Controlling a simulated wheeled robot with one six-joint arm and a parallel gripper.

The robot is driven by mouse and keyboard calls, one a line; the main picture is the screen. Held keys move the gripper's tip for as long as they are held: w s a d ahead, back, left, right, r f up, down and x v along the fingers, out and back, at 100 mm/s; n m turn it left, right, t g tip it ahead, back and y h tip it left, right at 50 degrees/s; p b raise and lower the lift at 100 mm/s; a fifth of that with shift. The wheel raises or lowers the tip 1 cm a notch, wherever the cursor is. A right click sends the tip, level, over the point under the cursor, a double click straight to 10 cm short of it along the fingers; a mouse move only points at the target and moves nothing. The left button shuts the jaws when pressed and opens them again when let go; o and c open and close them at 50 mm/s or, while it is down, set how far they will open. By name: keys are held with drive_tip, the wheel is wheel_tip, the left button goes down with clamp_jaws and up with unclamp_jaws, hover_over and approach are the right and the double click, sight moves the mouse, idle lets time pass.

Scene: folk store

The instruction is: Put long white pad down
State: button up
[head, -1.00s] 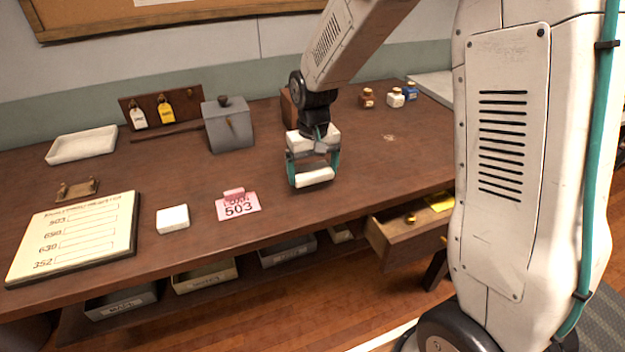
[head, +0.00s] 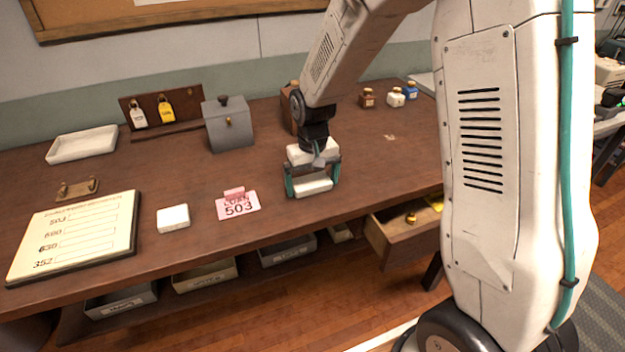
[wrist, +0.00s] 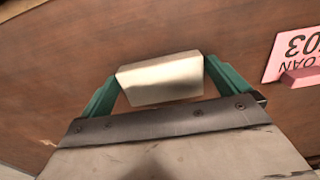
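The long white pad (head: 312,186) is between the two green fingers of my gripper (head: 313,183), just right of the pink 503 card. In the wrist view the pad (wrist: 161,79) spans the gap and both fingers of my gripper (wrist: 158,85) touch its ends, so the gripper is shut on it. The pad is low over the brown desk (head: 390,165); I cannot tell whether it touches the top. A second, shorter white pad (head: 173,218) lies on the desk left of the card.
The pink card (head: 238,206) lies close by on the left, with an open ledger (head: 75,237) further left. A grey box (head: 229,124) stands behind. An open drawer (head: 401,236) juts out at the front right. Desk right of the gripper is clear.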

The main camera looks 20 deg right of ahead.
sight(313, 183)
wheel_tip(313, 183, up, 12)
drive_tip(key=s+d+r, duration=0.1)
drive_tip(key=s+r, duration=0.3)
drive_tip(key=s, duration=0.3)
drive_tip(key=s+d+r, duration=0.1)
drive_tip(key=s+r, duration=0.4)
drive_tip(key=s, duration=0.3)
drive_tip(key=s+d+t, duration=0.1)
drive_tip(key=s, duration=1.3)
drive_tip(key=shift+f, duration=0.25)
drive_tip(key=shift+s, duration=0.1)
